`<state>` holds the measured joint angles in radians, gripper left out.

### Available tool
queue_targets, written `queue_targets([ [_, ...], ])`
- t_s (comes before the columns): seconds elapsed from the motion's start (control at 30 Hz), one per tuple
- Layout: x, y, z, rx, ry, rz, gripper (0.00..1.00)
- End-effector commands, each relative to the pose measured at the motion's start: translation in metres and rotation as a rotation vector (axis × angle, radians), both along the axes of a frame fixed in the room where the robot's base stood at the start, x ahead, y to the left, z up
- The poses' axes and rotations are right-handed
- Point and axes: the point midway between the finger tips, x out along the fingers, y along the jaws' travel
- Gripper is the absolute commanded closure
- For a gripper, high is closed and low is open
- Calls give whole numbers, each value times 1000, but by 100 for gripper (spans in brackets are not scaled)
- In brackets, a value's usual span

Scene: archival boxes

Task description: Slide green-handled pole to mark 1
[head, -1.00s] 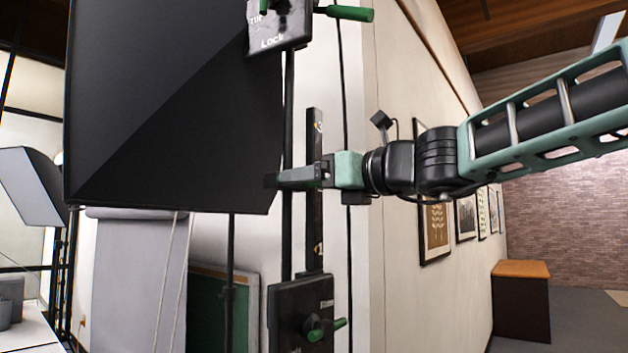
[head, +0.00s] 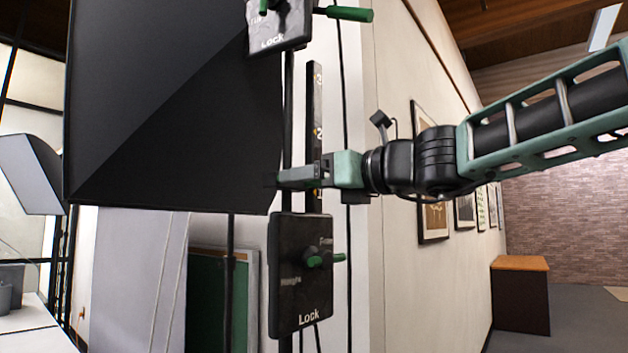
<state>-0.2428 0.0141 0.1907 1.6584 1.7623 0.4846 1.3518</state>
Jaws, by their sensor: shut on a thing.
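My gripper (head: 287,179) is shut on the thin dark vertical pole (head: 288,120), just below the middle height of the head view. A dark tilt-lock box (head: 277,25) with a green handle (head: 349,14) sits at the top of this pole. Behind my gripper stands a narrow dark scale strip (head: 315,105) with yellow marks; 3 and 2 show above my gripper. Mark 1 is not seen. Below my gripper is a dark height-lock box (head: 300,285) with a green knob (head: 314,262); the strip reaches down to it.
A large black softbox (head: 160,110) hangs close left of the pole. A cream wall (head: 430,280) with framed pictures runs behind on the right. A box with an orange top (head: 520,263) stands far right. A white table (head: 25,325) shows at lower left.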

Motion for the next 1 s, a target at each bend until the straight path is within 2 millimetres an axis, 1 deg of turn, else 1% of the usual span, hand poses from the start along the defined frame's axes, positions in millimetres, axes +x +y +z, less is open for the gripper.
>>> queue_targets([
  [0.03, 0, 0, -16, -2, 2, 0, 64],
  [0.1, 0, 0, -20, -2, 2, 0, 64],
  [0.47, 1, 0, -23, -6, 6, 1, 64],
  [0.5, 1, 0, -23, -6, 6, 1, 15],
  [0.53, 1, 0, -22, -6, 6, 1, 6],
  [0.57, 1, 0, -22, -6, 6, 1, 5],
  [1.0, 2, 0, -18, -1, 1, 0, 5],
])
